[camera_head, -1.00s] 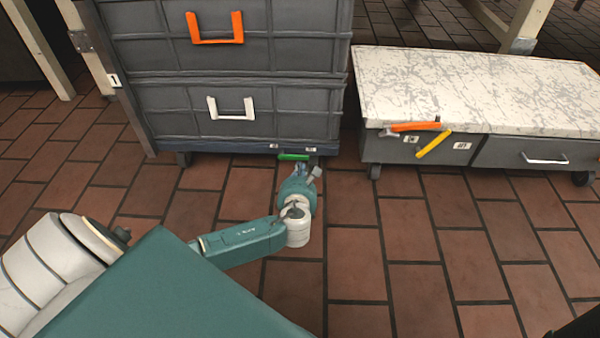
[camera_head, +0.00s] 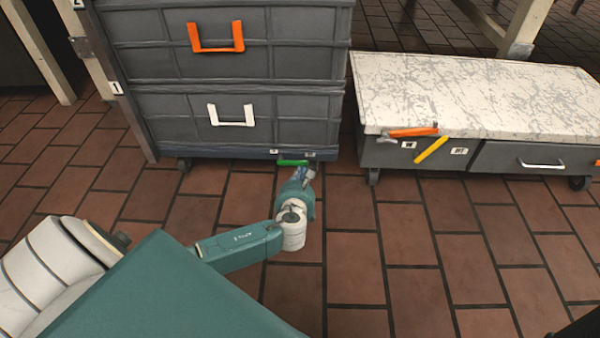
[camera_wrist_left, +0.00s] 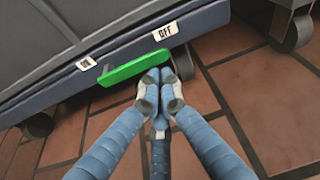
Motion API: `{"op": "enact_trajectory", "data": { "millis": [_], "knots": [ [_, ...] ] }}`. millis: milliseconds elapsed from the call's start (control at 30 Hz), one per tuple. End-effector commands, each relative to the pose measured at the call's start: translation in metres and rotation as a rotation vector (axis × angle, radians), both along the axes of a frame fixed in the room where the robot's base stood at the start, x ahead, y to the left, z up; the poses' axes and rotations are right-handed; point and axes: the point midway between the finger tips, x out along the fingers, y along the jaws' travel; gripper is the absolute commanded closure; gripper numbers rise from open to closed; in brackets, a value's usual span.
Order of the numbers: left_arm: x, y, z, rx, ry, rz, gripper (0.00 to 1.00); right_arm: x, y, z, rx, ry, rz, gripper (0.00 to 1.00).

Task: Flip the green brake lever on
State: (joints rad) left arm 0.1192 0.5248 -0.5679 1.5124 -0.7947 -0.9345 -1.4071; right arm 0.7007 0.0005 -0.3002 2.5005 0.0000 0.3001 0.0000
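The green brake lever (camera_head: 293,162) is on the blue lower edge of the grey drawer cart. In the left wrist view the lever (camera_wrist_left: 125,69) slants between a white ON label (camera_wrist_left: 86,63) and a white OFF label (camera_wrist_left: 165,31). In the head view the left gripper (camera_head: 303,174) is just below the lever. My right gripper is not in view.
The grey cart (camera_head: 160,110) has an orange handle (camera_head: 216,38) and a white handle (camera_head: 231,115). A low white-topped cart (camera_head: 480,90) stands to the right, with orange (camera_head: 412,132) and yellow (camera_head: 431,149) levers. The brick floor in front is clear.

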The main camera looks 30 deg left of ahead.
Motion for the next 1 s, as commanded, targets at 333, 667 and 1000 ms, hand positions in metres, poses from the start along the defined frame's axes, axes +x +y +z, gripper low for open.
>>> {"op": "enact_trajectory", "data": {
  "millis": [333,667,1000],
  "knots": [
    [0.001,-0.001,0.008,-0.069,-0.046,-0.001,1.0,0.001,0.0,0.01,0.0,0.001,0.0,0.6],
    [0.001,-0.001,0.022,-0.245,-0.154,0.001,1.0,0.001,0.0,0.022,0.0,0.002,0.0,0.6],
    [-0.001,0.002,0.039,-0.515,-0.319,0.002,1.0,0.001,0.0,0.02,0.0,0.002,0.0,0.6]
  ]
}}
